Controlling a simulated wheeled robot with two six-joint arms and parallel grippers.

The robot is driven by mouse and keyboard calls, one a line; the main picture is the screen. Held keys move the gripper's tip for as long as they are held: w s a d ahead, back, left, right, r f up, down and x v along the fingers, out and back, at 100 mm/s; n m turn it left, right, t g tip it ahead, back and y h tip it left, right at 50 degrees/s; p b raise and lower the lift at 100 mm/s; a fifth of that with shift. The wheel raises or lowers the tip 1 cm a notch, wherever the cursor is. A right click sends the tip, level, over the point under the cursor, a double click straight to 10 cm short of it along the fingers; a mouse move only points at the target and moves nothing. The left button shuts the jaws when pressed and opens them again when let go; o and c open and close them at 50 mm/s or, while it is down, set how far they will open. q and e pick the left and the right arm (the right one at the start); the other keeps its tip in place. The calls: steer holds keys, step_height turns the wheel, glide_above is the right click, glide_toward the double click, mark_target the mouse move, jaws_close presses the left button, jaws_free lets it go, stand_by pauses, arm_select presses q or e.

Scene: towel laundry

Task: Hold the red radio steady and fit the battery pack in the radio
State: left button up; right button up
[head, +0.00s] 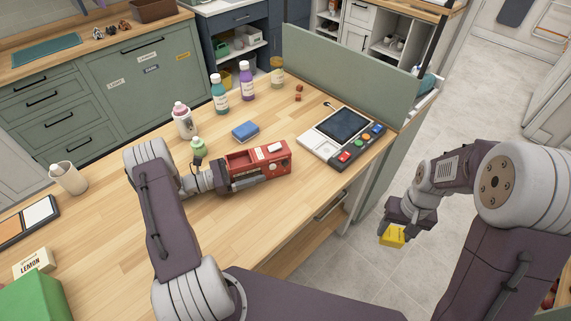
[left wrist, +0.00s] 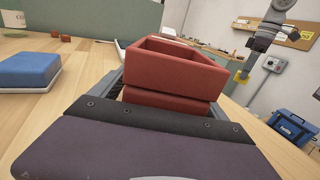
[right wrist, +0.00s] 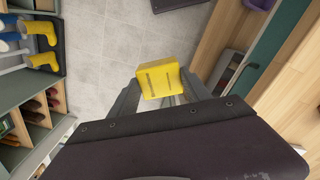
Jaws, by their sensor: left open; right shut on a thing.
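The red radio (head: 272,163) lies on the wooden counter, with an open recess at its left end. My left gripper (head: 246,181) is open at the radio's left end, one finger along its near side. In the left wrist view, the radio (left wrist: 175,70) stands between the open fingers; contact cannot be told. My right gripper (head: 397,228) is shut on the yellow battery pack (head: 392,237) and holds it over the floor, off the counter's right side. The battery pack (right wrist: 159,79) shows between the fingertips in the right wrist view.
A blue sponge (head: 245,131) lies behind the radio, and a console with a dark screen (head: 345,124) to its right. Several bottles (head: 219,94) stand further back. A green partition (head: 345,75) edges the counter's far right. The counter's near middle is clear.

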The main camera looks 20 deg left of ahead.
arm_select(q)
steer(key=shift+c, duration=0.3)
jaws_close()
stand_by(0.3)
steer(key=shift+o, duration=0.3)
jaws_free()
steer(key=shift+a, duration=0.1)
